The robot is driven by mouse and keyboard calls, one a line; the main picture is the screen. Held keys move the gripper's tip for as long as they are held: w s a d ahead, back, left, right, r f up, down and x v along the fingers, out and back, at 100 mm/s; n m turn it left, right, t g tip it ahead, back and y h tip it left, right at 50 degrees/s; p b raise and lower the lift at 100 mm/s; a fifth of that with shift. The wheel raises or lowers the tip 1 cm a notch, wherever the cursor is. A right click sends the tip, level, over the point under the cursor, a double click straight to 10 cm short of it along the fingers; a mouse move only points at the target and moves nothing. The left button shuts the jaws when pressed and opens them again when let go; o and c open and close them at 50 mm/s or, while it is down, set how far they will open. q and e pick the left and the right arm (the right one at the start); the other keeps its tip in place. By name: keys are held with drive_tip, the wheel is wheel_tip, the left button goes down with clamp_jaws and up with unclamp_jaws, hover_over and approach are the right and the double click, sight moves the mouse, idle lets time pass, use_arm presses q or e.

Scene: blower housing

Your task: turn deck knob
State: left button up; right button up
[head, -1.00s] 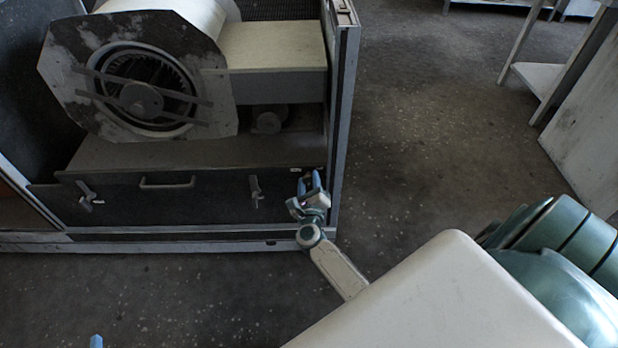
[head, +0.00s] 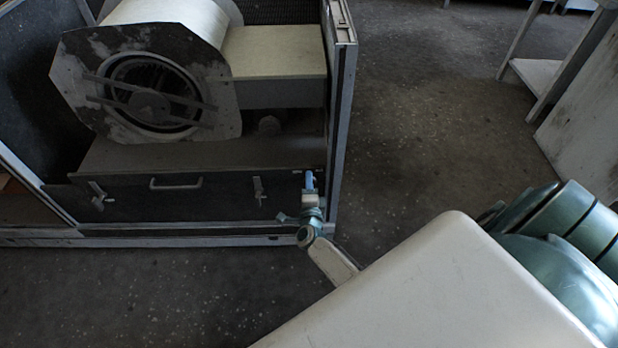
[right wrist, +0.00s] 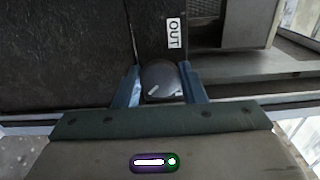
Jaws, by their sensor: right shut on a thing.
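The deck knob (right wrist: 161,76) is a round grey knob with pale marks on its face, in the middle of the right wrist view. A white label reading OUT (right wrist: 173,33) is on the dark panel beside it. My right gripper (right wrist: 164,88) is shut on the knob, with one blue finger on each side of it. In the head view my right gripper (head: 309,182) is at the right end of the dark front panel (head: 222,205) of the blower housing. It hides the knob there. My left gripper is not in view.
The blower (head: 150,92) sits in the housing above the panel. The housing's upright post (head: 340,120) stands close to the right of my gripper.

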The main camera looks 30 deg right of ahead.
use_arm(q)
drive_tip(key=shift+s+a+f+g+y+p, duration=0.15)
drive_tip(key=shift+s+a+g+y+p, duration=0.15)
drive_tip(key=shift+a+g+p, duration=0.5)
use_arm(e)
drive_tip(key=shift+n, duration=1.6)
drive_tip(key=o, duration=1)
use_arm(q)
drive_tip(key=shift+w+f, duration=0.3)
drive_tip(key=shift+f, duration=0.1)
use_arm(e)
drive_tip(key=v, duration=1)
drive_tip(key=shift+s+a, duration=0.2)
drive_tip(key=shift+s, duration=0.15)
